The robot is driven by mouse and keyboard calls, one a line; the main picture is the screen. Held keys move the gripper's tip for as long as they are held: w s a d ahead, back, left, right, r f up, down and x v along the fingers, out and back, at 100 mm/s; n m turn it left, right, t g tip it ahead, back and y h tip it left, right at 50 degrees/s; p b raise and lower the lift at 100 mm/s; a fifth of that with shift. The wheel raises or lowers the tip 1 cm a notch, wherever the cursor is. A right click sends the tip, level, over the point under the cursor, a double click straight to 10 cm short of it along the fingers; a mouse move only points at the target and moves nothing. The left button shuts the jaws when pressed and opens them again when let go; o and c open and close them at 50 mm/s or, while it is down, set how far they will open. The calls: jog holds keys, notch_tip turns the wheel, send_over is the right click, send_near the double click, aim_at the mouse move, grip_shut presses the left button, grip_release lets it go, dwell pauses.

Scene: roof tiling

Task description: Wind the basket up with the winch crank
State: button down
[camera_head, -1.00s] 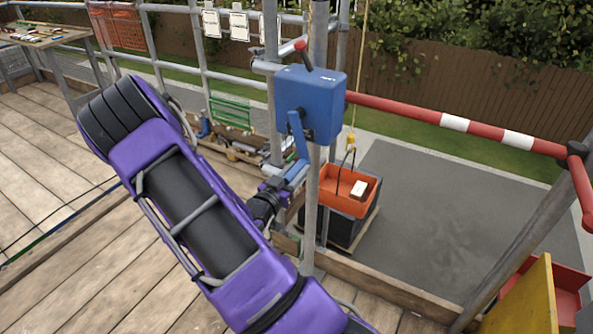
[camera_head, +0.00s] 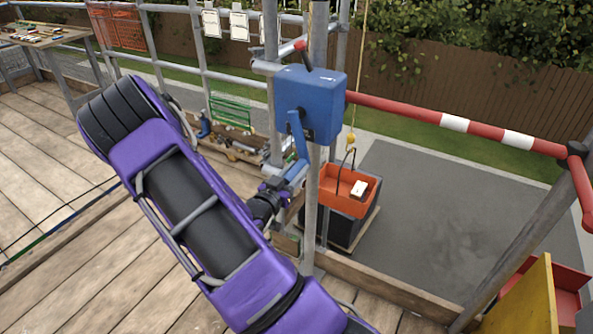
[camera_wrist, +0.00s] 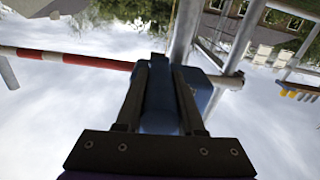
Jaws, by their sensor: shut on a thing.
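The blue winch (camera_head: 310,103) is fixed to a scaffold pole, with a red-tipped lever on top. Its crank arm (camera_head: 299,138) points down. My gripper (camera_head: 288,178) is shut on the blue crank handle at the arm's lower end. In the wrist view my gripper (camera_wrist: 160,68) has its two dark fingers on either side of the blue handle (camera_wrist: 160,108). The orange basket (camera_head: 334,194) hangs from a hook (camera_head: 350,139) on a rope, beyond the pole and over a dark block (camera_head: 345,230). A pale block (camera_head: 359,188) lies in it. Whether the basket touches the dark block is unclear.
A red-and-white rail (camera_head: 420,114) runs right from the winch pole. A yellow board (camera_head: 530,300) and a red tray (camera_head: 568,290) stand at the lower right. A worktable (camera_head: 45,34) is at the far left. The plank deck (camera_head: 50,170) is mostly clear.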

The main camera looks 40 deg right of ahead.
jog(key=shift+w+a+f+m+b, duration=0.25)
jog(key=shift+w+m+b, duration=0.2)
jog(key=shift+b, duration=0.35)
jog(key=shift+w, duration=0.1)
jog(key=c, duration=0.5)
grip_release()
jog(key=shift+r, duration=0.1)
jog(key=shift+a, duration=0.1)
jog(key=v, duration=1.7)
jog(key=shift+a+p, duration=0.1)
jog(key=shift+p, duration=0.2)
